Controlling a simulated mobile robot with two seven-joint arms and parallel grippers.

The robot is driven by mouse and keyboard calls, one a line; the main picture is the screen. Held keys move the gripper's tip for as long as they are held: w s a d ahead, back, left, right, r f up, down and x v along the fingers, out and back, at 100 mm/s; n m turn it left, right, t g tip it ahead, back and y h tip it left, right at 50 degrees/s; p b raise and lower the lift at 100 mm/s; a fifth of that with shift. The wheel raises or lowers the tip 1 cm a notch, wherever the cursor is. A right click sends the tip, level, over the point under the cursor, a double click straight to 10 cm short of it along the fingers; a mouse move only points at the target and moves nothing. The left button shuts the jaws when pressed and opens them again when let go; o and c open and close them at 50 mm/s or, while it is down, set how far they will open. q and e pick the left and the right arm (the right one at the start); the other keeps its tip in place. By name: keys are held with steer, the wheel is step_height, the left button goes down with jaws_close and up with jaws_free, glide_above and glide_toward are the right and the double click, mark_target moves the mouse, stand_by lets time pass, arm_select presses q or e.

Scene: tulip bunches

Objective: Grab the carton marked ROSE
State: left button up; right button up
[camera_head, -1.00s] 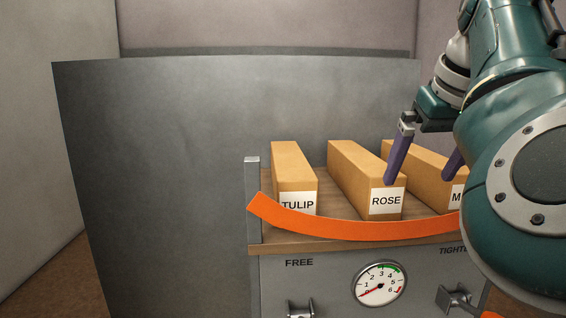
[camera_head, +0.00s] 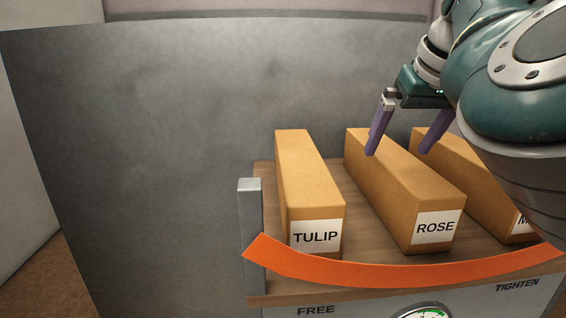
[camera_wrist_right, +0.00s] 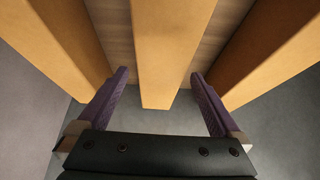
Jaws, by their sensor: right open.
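The carton marked ROSE (camera_head: 400,185) is a long tan box with a white label on its front end. It lies between two similar cartons on a wooden shelf. My right gripper (camera_head: 398,151) is open over the far part of this carton, its purple fingers pointing down. In the right wrist view the middle carton (camera_wrist_right: 168,45) lies between the two open fingers (camera_wrist_right: 160,74), with a gap on each side. Its label is hidden there. My left gripper is not in view.
The TULIP carton (camera_head: 308,185) lies to the left. Another carton (camera_head: 470,170), its label mostly hidden by my arm, lies to the right. An orange strap (camera_head: 345,270) curves across the shelf front beside a grey post (camera_head: 249,215). A grey panel (camera_head: 150,130) stands behind.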

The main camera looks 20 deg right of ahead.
mark_target(394, 155)
steer(key=shift+p+x, duration=0.7)
steer(key=shift+x, duration=2.15)
steer(key=shift+s+a, duration=0.15)
steer(key=shift+c, duration=0.4)
jaws_close()
